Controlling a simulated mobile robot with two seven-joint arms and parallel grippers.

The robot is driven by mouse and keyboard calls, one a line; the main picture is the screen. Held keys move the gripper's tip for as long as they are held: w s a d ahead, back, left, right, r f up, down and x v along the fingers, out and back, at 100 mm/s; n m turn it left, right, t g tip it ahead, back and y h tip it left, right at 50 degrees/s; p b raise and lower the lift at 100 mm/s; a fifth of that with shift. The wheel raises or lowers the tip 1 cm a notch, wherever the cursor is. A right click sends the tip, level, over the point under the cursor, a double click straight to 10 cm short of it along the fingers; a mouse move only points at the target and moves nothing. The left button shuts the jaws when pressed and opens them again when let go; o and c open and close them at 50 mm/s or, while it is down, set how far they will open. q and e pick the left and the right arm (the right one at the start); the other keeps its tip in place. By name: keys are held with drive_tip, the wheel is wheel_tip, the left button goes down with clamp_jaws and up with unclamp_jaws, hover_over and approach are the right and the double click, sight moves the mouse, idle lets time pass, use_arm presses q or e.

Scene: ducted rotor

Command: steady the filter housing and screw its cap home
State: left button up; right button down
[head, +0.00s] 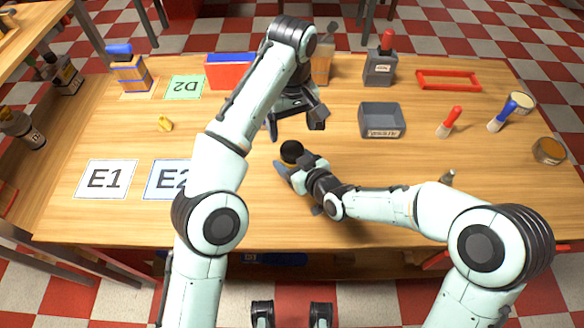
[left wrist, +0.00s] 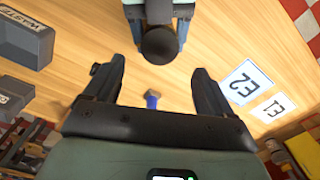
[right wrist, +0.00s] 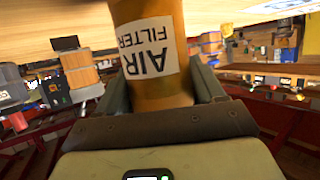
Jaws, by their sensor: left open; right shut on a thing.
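The filter housing, an orange cylinder with a white "AIR FILTER" label (right wrist: 150,48), stands between the fingers of my right gripper (head: 287,172), which is shut on it. In the head view the housing is mostly hidden by that gripper. The black round cap (head: 291,151) shows at the housing's top, and also in the left wrist view (left wrist: 160,44). I cannot tell how tightly it sits. My left gripper (head: 295,122) is open and empty, above the table on the far side of the cap. Its two fingers are wide apart in the left wrist view (left wrist: 158,88), with the cap beyond them.
A grey bin (head: 382,121) stands right of the grippers. A red-and-blue box (head: 230,72) is behind my left arm. A small blue-handled item (left wrist: 152,100) lies on the table below my left gripper. Cards E1 (head: 105,180) and E2 lie left.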

sight(292, 149)
use_arm(q)
drive_tip(key=shift+f, duration=4)
drive_tip(key=c, duration=1.1)
drive_tip(key=m, duration=0.3)
drive_tip(key=shift+m, duration=0.3)
drive_tip(key=o, duration=1.2)
drive_tip(key=shift+r, duration=2.3)
